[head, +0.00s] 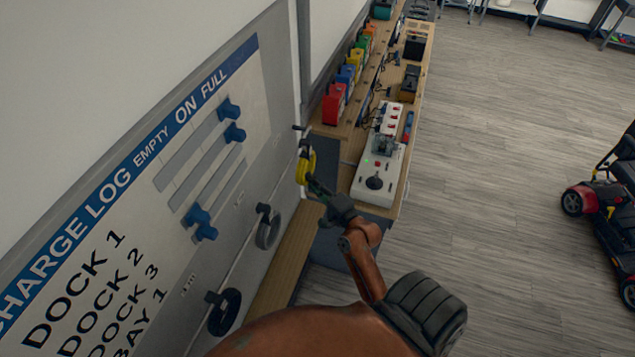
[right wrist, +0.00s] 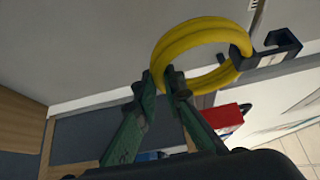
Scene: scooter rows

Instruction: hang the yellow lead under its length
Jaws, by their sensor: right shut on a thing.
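The yellow lead, a coiled ring (head: 304,166), is at the far end of the grey wall panel. My right gripper (head: 313,183) is shut on its near lower side. In the right wrist view, the green fingers (right wrist: 162,84) pinch the coil (right wrist: 191,38) at its left edge. A black hook (right wrist: 277,46) meets the coil's right side; it also shows in the head view (head: 299,128). I cannot tell whether the coil rests on the hook. A small dark label (right wrist: 256,12) is above the hook, partly cut off. My left gripper is not in view.
A grey coil (head: 268,232) and a black coil (head: 224,313) hang on nearer hooks. The charge log board (head: 130,195) has blue sliders. A wooden bench (head: 415,100) with a white charger (head: 378,172) and coloured packs stands beyond. A red scooter (head: 605,200) is far right; floor between is clear.

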